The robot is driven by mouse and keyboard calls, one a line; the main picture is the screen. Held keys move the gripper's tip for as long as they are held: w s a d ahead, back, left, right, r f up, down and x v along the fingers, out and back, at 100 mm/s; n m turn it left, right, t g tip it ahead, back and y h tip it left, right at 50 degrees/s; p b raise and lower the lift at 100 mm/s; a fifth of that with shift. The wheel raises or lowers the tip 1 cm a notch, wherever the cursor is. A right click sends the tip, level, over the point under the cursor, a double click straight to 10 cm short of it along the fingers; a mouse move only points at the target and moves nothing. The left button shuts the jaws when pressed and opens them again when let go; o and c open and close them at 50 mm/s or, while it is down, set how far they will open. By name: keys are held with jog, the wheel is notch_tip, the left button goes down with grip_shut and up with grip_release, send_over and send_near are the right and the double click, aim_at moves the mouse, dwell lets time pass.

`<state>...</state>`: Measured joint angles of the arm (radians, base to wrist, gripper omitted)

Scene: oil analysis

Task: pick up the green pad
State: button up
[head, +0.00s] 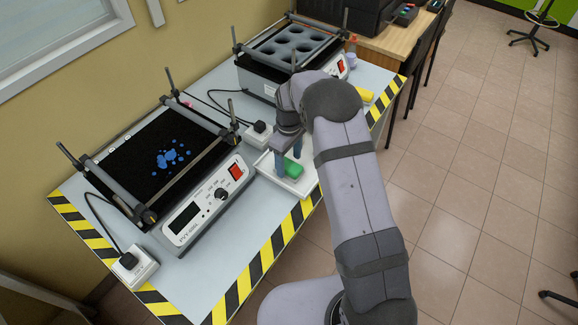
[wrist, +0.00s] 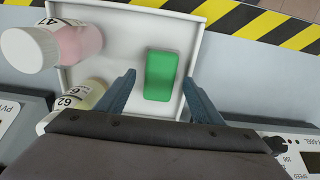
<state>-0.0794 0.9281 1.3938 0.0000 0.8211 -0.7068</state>
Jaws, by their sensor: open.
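The green pad (wrist: 160,75) lies flat in a white tray (wrist: 117,18) in the wrist view. It is a small rounded block. In the head view the pad (head: 293,168) shows beside my gripper's fingers, in the tray (head: 282,186) on the bench. My gripper (wrist: 160,98) is open and empty, with its blue fingers to the left and right of the pad in the wrist view. I cannot tell whether the fingertips are at the pad's height. In the head view my gripper (head: 287,158) is over the tray, partly hidden by my arm.
A pink bottle (wrist: 75,40) and a yellowish bottle (wrist: 88,95) are in the tray, left of my gripper. A shaker with a black platform (head: 130,150) stands left of the tray, and another shaker (head: 262,85) stands behind it. Striped tape (head: 260,265) marks the bench edge.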

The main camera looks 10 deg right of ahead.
aim_at(289, 165)
jog(key=shift+f, duration=0.45)
jog(key=c, duration=1.2)
notch_tip(289, 165, up, 10)
jog(key=shift+r+b, duration=0.1)
jog(key=shift+b, duration=0.95)
